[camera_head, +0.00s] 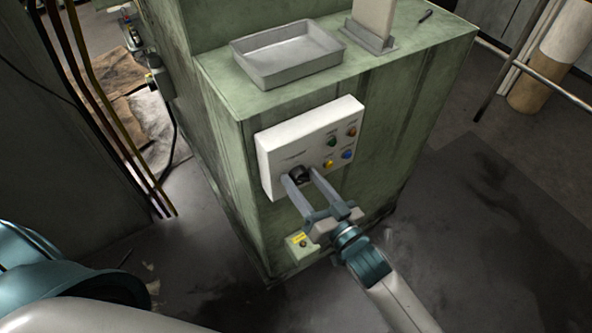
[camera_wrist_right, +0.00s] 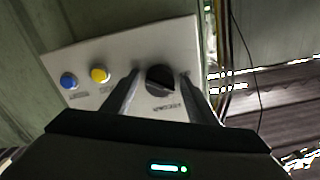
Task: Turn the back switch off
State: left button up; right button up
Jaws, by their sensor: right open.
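A black rotary switch (camera_head: 299,174) sits on the front of a white control box (camera_head: 290,142) fixed to the green machine. My right gripper (camera_head: 300,177) is open at the box, with one finger on each side of the switch. In the right wrist view, the black switch (camera_wrist_right: 160,79) shows between the two open fingers (camera_wrist_right: 160,76); I cannot tell whether they touch it. The white panel (camera_wrist_right: 120,59) also carries a blue button and a yellow button there. I cannot read the switch's label. My left gripper is not in view.
The green machine (camera_head: 415,85) bears a grey metal tray (camera_head: 290,75) on top. Cables hang at the left. The floor at the right (camera_head: 480,230) is clear.

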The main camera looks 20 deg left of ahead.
jog(key=shift+m, duration=0.9)
jog(key=c, duration=1.3)
jog(key=n+p, duration=0.1)
jog(key=n, duration=0.1)
jog(key=shift+r+n, duration=0.1)
jog(key=shift+n, duration=0.2)
jog(key=shift+c, duration=0.2)
jog(key=shift+n, duration=0.6)
